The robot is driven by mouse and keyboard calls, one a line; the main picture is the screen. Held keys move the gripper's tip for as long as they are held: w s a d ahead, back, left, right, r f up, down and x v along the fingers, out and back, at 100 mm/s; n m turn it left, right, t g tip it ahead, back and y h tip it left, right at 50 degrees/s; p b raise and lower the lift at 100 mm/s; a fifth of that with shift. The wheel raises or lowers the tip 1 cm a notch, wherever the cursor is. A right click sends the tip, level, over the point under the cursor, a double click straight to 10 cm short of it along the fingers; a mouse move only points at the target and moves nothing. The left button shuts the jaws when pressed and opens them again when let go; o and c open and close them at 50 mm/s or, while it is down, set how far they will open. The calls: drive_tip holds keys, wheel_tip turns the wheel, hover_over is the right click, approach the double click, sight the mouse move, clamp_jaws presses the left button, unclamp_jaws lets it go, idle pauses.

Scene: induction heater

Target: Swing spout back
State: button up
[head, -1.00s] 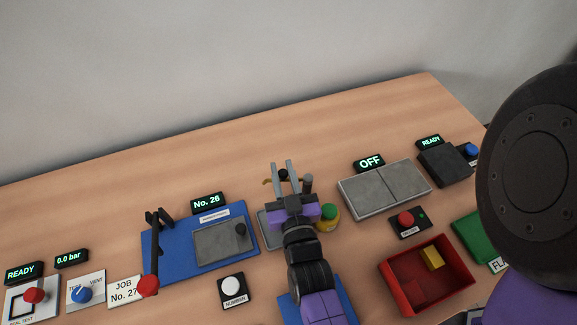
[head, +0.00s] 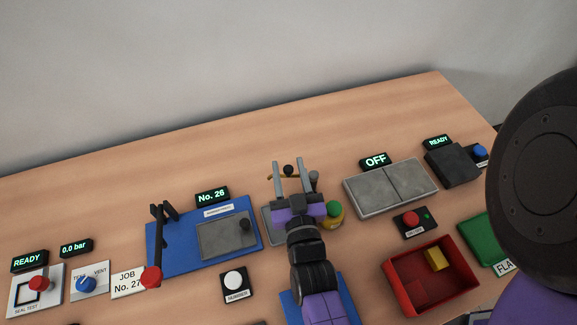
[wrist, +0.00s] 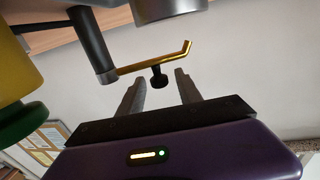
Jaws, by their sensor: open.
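The spout (wrist: 160,62) is a thin brass tube with an upturned end. It runs sideways from a dark grey post (wrist: 92,45) in the wrist view, and a black knob (wrist: 158,77) hangs from it. In the head view the knob (head: 288,170) shows between the fingertips, with a bit of the spout (head: 273,178) to their left. My gripper (head: 291,168) is open, one finger on each side of the knob, with a gap to each. The wrist view also shows my open gripper (wrist: 158,80). My gripper hides much of the spout's stand in the head view.
A yellow and green button (head: 332,212) stands close right of my gripper. A grey two-part plate (head: 390,187) with an OFF display lies further right, and a red tray (head: 432,275) in front. A blue board (head: 180,255) lies left. The table behind is clear.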

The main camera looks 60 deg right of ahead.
drive_tip(key=b+v, duration=0.1)
drive_tip(key=v, duration=0.6)
